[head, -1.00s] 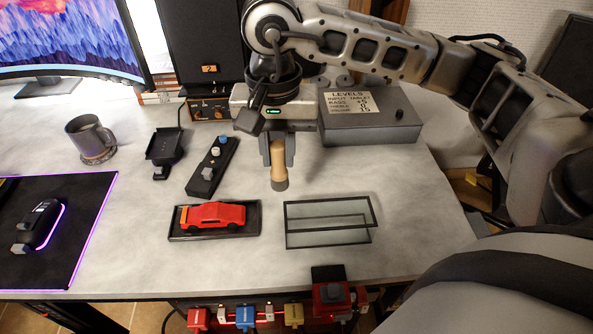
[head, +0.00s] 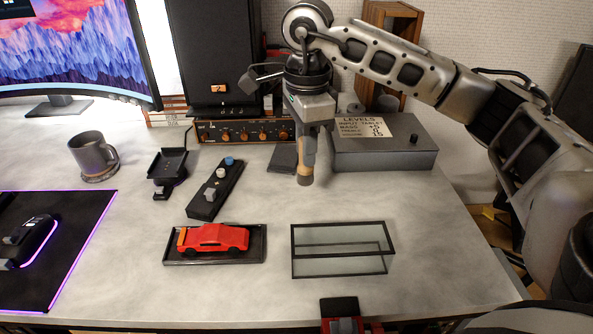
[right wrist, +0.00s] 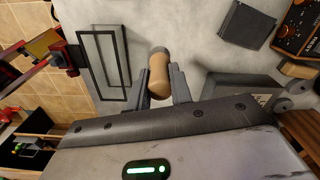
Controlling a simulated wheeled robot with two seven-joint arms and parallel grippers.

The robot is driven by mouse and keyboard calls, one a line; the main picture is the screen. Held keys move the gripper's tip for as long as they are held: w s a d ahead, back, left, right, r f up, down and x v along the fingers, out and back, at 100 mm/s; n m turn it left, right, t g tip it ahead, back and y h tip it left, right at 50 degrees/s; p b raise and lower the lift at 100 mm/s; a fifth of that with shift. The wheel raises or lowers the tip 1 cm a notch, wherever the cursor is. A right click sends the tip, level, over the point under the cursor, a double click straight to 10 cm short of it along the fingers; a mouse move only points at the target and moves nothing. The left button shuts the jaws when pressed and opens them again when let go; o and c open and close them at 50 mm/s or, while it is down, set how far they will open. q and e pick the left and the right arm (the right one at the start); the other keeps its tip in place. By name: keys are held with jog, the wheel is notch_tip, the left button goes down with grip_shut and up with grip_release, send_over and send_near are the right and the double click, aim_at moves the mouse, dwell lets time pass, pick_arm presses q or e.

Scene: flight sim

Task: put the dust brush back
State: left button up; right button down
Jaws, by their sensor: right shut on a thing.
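The dust brush (head: 305,165) has a tan wooden handle with a grey-brown end pointing down. My right gripper (head: 308,150) is shut on it and holds it roughly upright, in front of the left end of the grey levels box. In the right wrist view the brush (right wrist: 159,78) sits between the two fingers, its far end over the grey table. Whether its tip touches the table I cannot tell. A flat dark square pad (head: 283,158) lies on the table just left of the brush. It also shows in the right wrist view (right wrist: 247,24). My left gripper is not in view.
A glass-sided case (head: 343,265) stands in front of the brush. A red toy car (head: 213,239) on a dark tray, a knob panel (head: 215,190), a phone cradle (head: 167,168) and a mug (head: 93,158) are to the left. The levels box (head: 385,148) is close at right.

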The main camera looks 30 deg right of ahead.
jog(key=shift+w+d+f, duration=0.15)
jog(key=shift+w+f, duration=0.6)
jog(key=shift+f, duration=0.7)
jog(key=shift+w+d+f, duration=0.2)
jog(key=shift+w+f, duration=0.5)
jog(key=shift+f, duration=0.8)
jog(key=shift+w+d+f, duration=0.15)
jog(key=shift+w+f, duration=0.6)
jog(key=shift+f, duration=0.7)
jog(key=shift+f, duration=0.1)
jog(key=shift+f+b, duration=0.15)
jog(key=shift+b, duration=0.15)
jog(key=c, duration=1.3)
grip_release()
jog(key=shift+o, duration=0.2)
